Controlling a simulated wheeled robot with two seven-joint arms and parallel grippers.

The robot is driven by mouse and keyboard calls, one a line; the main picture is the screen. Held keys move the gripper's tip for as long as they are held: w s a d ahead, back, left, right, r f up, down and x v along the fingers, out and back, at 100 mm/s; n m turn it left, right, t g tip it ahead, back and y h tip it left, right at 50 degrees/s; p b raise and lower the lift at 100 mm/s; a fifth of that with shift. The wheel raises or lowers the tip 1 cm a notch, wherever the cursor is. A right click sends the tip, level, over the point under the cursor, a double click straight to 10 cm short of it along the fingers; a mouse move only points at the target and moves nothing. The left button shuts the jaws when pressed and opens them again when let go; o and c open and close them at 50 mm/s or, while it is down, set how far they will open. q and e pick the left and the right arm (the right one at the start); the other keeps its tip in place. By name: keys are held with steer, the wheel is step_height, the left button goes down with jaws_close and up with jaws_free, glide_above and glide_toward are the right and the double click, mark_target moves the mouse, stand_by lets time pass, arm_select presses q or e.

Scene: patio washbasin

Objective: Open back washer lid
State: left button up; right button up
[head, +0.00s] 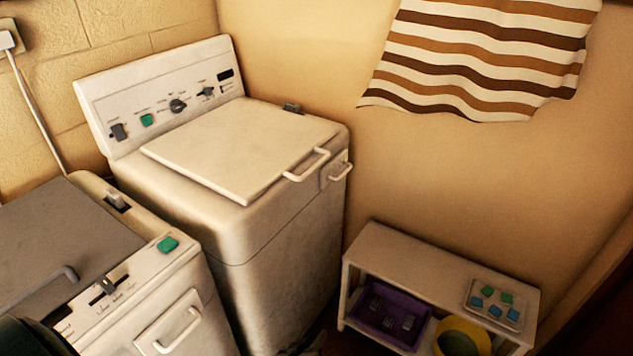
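The back washer (285,245) is the cream machine in the middle, against the corner of the walls. Its flat lid (235,150) lies shut on top. A light bar handle (309,167) sits at the lid's front right edge, and a second handle (340,172) is on the body just beside it. The control panel (160,95) rises behind the lid. A dark rounded part of my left gripper or arm (32,338) shows at the bottom left corner, apart from the back washer. Its fingers are not visible. My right gripper is not in view.
A second washer (150,290) with a grey lid (55,240) stands at the front left, close to the back washer. A low shelf (440,262) at the right holds a tray of colored blocks (495,303), a purple crate (388,315) and a yellow container (462,336). A striped cloth (480,60) hangs above.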

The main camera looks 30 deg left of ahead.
arm_select(q)
steer(key=w+a+r+n+t+y, duration=0.1)
steer(key=w+a+r+n+t, duration=0.1)
steer(key=r, duration=1)
steer(key=w+a+r+n+t+y, duration=0.1)
steer(key=w+a+r+n+t, duration=0.2)
steer(key=r, duration=1)
steer(key=w+a+r+n+t+y, duration=0.2)
steer(key=w+a+r+n, duration=0.1)
steer(key=r, duration=1)
steer(key=shift+w+a+t, duration=0.4)
steer(key=shift+w+a, duration=0.05)
steer(key=shift+w, duration=0.1)
steer(key=shift+w+r, duration=0.1)
steer(key=shift+r, duration=0.1)
